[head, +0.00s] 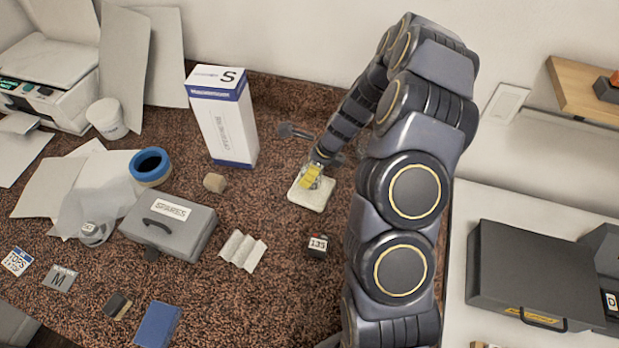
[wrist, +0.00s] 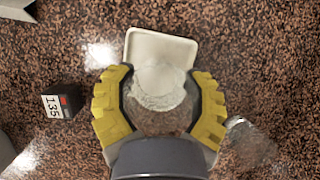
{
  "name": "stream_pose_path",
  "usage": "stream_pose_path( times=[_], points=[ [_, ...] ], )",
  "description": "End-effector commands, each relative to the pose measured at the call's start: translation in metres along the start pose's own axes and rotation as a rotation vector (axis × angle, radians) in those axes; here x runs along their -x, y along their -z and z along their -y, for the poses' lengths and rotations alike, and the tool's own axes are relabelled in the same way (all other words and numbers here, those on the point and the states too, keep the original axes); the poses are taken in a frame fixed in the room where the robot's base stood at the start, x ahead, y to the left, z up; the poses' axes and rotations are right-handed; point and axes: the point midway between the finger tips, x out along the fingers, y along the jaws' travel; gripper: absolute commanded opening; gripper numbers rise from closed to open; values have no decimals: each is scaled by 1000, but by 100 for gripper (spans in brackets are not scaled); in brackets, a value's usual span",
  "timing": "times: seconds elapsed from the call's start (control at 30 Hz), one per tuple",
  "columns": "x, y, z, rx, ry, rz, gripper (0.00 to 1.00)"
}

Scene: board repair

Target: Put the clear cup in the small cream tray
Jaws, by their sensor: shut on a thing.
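The small cream tray (head: 312,196) lies on the brown speckled surface near the middle of the head view. It also shows in the wrist view (wrist: 146,42), partly covered by what I hold. My gripper (head: 318,175), with yellow finger pads, is over the tray's far part. In the wrist view, my gripper (wrist: 160,100) is shut on the clear cup (wrist: 160,88), with one pad on each side. The cup overlaps the tray's near part in that view. I cannot tell whether the cup touches the tray.
A small dark block marked 135 (head: 318,245) lies near the tray, toward the front. A tall white box (head: 222,118), a brown block (head: 214,183) and a grey spares case (head: 168,226) stand left. A folded pale sheet (head: 242,250) lies front left. Bare surface surrounds the tray's front.

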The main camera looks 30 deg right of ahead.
Motion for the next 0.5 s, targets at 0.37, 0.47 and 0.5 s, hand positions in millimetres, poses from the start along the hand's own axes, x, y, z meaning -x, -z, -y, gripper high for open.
stream_pose_path(
  times=[0.37, 0.47, 0.5],
  points=[
    [-32, 13, -1, 0, -2, 0, 26],
    [-31, 12, -1, 0, -1, 0, 26],
    [-31, 12, 0, 0, -1, 0, 26]
  ],
)
